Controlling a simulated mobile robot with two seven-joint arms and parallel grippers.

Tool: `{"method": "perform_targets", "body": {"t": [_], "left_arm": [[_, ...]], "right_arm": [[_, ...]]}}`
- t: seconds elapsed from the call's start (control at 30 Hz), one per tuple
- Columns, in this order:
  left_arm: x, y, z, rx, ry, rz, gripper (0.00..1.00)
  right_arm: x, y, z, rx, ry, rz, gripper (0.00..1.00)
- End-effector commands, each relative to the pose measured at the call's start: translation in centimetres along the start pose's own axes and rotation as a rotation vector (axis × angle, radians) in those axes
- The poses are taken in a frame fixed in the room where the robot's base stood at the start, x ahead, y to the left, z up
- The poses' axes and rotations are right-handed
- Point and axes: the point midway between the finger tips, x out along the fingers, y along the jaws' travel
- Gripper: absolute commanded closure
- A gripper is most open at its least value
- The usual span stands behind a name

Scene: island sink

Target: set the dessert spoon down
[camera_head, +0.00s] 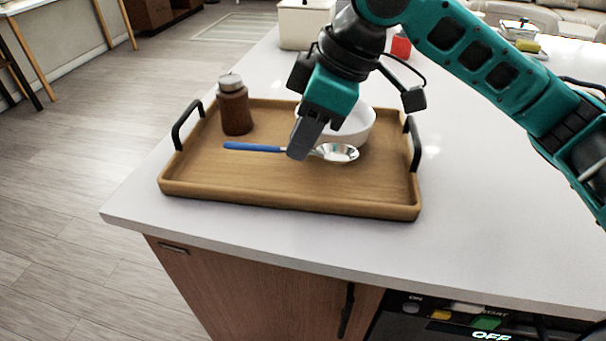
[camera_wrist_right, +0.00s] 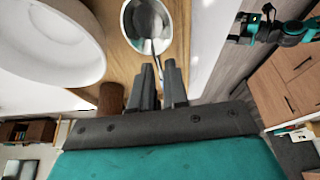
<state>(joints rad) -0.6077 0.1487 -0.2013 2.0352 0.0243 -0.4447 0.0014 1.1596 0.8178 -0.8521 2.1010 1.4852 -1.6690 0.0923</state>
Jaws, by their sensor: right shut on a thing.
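The dessert spoon has a blue handle (camera_head: 252,147) and a shiny metal bowl (camera_head: 338,152). It lies level over the wooden tray (camera_head: 290,200), handle to the left; I cannot tell whether it touches the tray floor. My right gripper (camera_head: 300,150) is shut on the spoon near its neck, hiding that part. In the right wrist view the spoon bowl (camera_wrist_right: 147,22) shows just beyond the fingertips (camera_wrist_right: 159,68), with the neck between them. My left gripper does not show clearly in the head view.
A white bowl (camera_head: 358,127) stands in the tray right behind my gripper. A brown jar with a grey lid (camera_head: 235,108) stands at the tray's back left. Black handles (camera_head: 414,145) rise at both tray ends. The tray's front floor is clear. A white canister (camera_head: 303,22) stands farther back.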

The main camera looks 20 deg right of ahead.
Motion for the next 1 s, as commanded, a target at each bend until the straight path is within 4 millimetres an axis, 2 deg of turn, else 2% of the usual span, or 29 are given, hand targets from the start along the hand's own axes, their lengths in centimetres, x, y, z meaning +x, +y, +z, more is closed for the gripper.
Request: {"method": "perform_targets", "body": {"t": [0.03,0.27,0.5,0.87,0.9,1.0], "left_arm": [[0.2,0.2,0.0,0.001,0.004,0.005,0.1],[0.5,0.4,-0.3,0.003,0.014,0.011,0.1],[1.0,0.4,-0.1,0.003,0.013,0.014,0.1],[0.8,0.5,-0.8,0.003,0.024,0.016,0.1],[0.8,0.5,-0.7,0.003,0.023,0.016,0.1],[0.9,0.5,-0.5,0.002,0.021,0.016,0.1]], "right_arm": [[0.8,0.0,0.4,0.001,0.0,0.0,1.0],[2.3,0.0,0.9,0.0,-0.001,-0.001,1.0],[5.4,0.0,2.2,0.001,-0.001,0.0,1.0],[5.5,0.0,2.3,0.0,0.0,0.0,1.0],[5.6,0.0,2.3,-0.001,0.001,0.0,0.83],[5.5,0.0,2.3,-0.001,0.001,0.0,0.73]]}}
